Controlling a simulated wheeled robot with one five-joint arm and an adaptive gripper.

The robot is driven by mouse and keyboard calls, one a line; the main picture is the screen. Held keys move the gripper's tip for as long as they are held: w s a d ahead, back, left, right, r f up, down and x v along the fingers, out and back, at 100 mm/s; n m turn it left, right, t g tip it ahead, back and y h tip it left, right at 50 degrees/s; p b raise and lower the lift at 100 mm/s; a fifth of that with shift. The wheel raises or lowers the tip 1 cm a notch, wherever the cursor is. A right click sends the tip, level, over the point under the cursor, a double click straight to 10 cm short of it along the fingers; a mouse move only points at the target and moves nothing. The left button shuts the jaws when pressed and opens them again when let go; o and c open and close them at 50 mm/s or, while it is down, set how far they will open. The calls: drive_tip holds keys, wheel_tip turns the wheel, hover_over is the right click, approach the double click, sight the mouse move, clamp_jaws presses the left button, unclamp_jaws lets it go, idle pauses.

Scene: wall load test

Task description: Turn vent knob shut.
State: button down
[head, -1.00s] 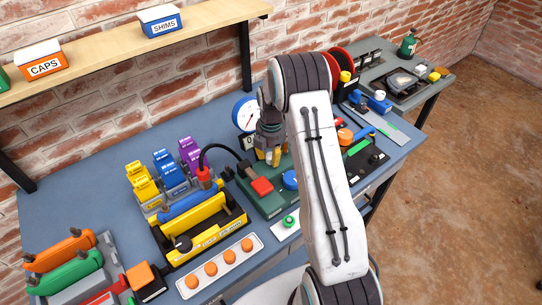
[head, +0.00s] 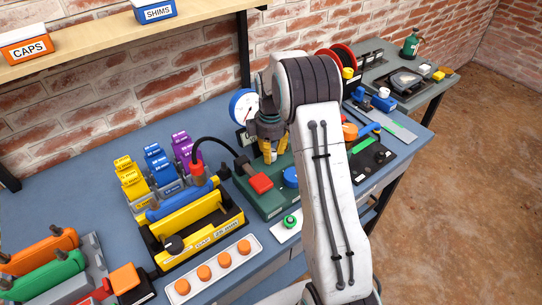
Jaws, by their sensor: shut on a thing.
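My gripper (head: 268,154) points down at the back of a green pump unit (head: 263,203) on the bench. Its yellow fingers are close together. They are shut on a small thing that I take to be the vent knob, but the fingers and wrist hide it. A white-faced gauge (head: 243,106) with a blue rim stands just behind and left of the gripper. A blue knob (head: 290,176) and a red-ended lever (head: 260,183) sit on the unit in front of the gripper.
A black hose (head: 215,140) arches from the unit to a yellow fixture (head: 195,238) at left. A white strip with orange knobs (head: 225,260) lies in front. A shelf (head: 100,55) with bins overhangs the back. Cluttered tools stand right of my arm.

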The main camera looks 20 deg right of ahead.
drive_tip(key=shift+a+f+m, duration=0.15)
drive_tip(key=shift+m, duration=0.35)
drive_tip(key=c, duration=1.1)
unclamp_jaws()
drive_tip(key=shift+a, duration=0.1)
drive_tip(key=shift+r, duration=0.75)
wheel_tip(320, 180, up, 11)
drive_tip(key=shift+s+f, duration=0.1)
drive_tip(key=shift+f, duration=0.05)
